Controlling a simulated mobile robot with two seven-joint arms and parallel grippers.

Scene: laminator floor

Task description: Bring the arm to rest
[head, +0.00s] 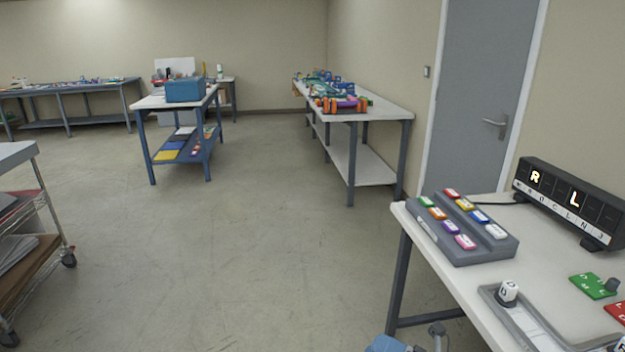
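No gripper of mine can be made out in the head view, and no left arm shows. A small blue and grey part (388,344) shows at the bottom edge, in front of the near right table. It may be a piece of my arm, but too little of it shows to tell.
A wire cart (45,215) stands left. The middle floor is clear.

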